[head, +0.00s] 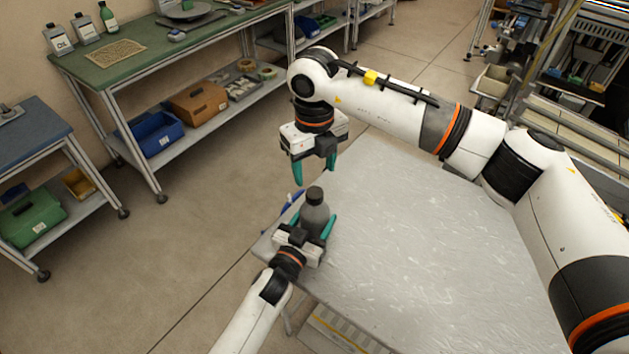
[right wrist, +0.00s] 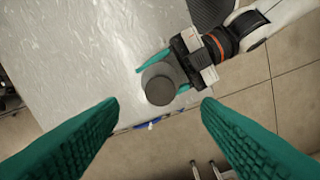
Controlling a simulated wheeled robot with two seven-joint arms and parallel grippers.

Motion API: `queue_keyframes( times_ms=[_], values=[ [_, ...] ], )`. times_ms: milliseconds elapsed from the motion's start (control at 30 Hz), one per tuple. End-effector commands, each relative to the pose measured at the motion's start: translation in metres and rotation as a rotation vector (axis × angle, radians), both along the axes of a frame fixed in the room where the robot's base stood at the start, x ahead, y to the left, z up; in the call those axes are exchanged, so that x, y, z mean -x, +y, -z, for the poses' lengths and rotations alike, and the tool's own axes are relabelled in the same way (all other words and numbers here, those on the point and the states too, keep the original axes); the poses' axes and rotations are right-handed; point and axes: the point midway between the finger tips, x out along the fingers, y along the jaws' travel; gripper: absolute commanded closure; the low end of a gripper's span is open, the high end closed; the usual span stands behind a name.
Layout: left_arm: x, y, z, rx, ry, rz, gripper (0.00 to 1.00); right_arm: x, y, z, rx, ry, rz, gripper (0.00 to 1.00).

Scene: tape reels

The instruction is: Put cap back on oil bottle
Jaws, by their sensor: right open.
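The oil bottle (head: 315,214) is grey and stands upright at the left corner of the metal table. A dark round cap (head: 314,195) sits on its top; whether it is screwed tight I cannot tell. In the right wrist view the cap (right wrist: 160,88) shows from above and hides most of the bottle. My left gripper (head: 313,224) has its teal fingers on both sides of the bottle's body and is shut on it. My right gripper (head: 314,170) is open and empty, above the bottle and apart from the cap.
The metal table (head: 420,250) is bare to the right of the bottle. A blue object (head: 291,201) shows just behind the bottle at the table edge. A green-topped bench (head: 150,62) with bottles and lower-shelf bins stands at the back left.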

Motion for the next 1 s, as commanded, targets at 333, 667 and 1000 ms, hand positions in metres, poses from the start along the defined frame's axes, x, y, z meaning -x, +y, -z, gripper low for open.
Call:
queue_keyframes(
  times_ms=[333,667,1000],
  values=[
    [0.000,0.000,0.001,0.000,0.002,0.000,1.00,0.000,0.000,-0.052,0.000,0.000,0.001,0.42],
    [0.000,0.000,0.001,0.000,0.002,0.000,1.00,0.000,0.000,-0.056,0.000,0.001,0.001,0.42],
    [0.000,0.000,0.000,0.000,0.001,0.000,0.15,0.000,0.000,-0.056,0.000,0.001,0.001,0.42]
  ],
)
